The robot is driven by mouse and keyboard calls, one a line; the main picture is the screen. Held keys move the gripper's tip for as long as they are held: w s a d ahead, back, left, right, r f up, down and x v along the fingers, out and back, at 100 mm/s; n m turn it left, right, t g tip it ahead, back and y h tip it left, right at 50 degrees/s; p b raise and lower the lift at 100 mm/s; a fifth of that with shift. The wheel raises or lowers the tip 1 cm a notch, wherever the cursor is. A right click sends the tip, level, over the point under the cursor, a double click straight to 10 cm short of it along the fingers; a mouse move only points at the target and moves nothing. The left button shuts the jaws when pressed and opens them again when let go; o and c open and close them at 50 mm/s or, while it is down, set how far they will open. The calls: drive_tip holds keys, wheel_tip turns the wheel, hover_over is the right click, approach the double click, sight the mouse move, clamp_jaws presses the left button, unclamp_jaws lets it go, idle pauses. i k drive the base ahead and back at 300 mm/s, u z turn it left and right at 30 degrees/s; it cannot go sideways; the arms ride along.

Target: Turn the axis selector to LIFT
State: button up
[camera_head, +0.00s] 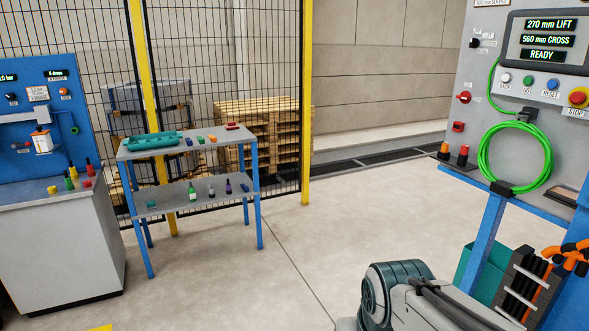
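A grey control panel (490,75) stands at the right. A small black knob (475,43) sits on its upper left, with small labels around it; it may be the axis selector, but I cannot read the labels or its setting. A red rotary knob (464,98) sits below it. The panel's display (549,41) reads 270 mm LIFT, 560 mm CROSS and READY. Part of my arm shows at the bottom right, low and apart from the panel. My gripper is not in view.
A blue-legged shelf (180,200) with small items and a workbench (60,240) stand left, before a mesh fence. The floor between is clear.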

sight(474, 43)
drive_tip(key=z, duration=0.1)
drive_tip(key=i, duration=0.7)
drive_tip(key=z, duration=0.95)
drive_tip(key=i, duration=1.7)
drive_tip(key=z, duration=0.5)
